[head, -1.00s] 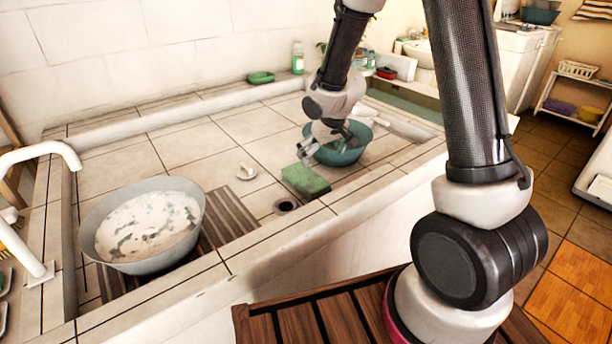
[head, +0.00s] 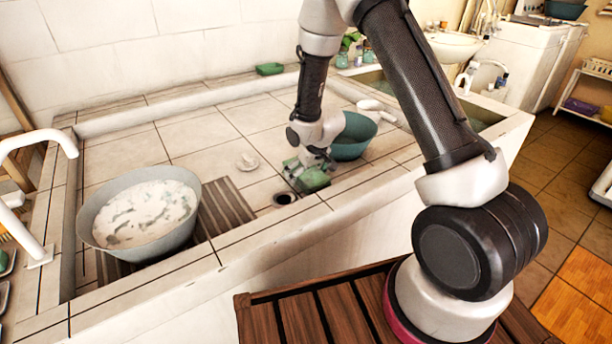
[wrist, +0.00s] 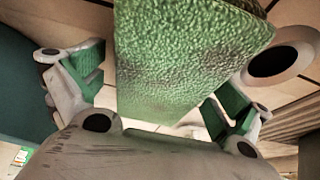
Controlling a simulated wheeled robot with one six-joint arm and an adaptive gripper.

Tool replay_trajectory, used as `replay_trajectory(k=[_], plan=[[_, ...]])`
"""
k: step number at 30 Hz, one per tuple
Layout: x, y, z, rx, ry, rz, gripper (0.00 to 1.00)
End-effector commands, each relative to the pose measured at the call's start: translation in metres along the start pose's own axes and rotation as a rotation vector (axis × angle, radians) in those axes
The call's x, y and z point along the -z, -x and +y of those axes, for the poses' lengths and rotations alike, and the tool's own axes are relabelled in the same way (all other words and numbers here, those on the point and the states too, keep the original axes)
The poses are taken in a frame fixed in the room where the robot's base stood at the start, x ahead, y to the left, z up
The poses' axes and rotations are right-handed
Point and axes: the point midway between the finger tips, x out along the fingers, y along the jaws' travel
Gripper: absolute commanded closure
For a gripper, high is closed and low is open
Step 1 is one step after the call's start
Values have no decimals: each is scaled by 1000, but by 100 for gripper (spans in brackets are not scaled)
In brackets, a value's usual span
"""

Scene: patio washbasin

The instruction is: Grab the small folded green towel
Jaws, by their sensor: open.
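The small folded green towel (head: 314,181) lies on the tiled basin floor, between the drain hole and the teal bowl. In the wrist view the towel (wrist: 185,60) fills the upper middle, with dark patches on its fuzzy surface. My gripper (head: 307,167) is down at the towel and hides part of it in the head view. In the wrist view my gripper (wrist: 158,92) is open, with one green-padded finger on each side of the towel. Gaps show between the pads and the towel. The towel's far end is out of the wrist view.
The teal bowl (head: 352,138) stands close to the right of my gripper. The drain hole (head: 284,198) is just left of the towel. A grey tub of cloudy water (head: 143,218) stands on wooden slats at left. A low tiled rim (head: 262,229) borders the basin's front.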

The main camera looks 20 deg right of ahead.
Motion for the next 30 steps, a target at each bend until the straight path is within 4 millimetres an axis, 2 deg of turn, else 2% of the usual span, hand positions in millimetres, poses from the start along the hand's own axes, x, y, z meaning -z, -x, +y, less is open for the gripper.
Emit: replay_trajectory(k=[5, 13, 23, 26, 30], plan=[[0, 0, 0, 0, 0, 1, 2], [0, 0, 0, 0, 0, 0, 50], [1, 2, 0, 0, 0, 1, 50], [4, 8, 0, 0, 0, 2, 50], [12, 28, 0, -1, 1, 5, 50]])
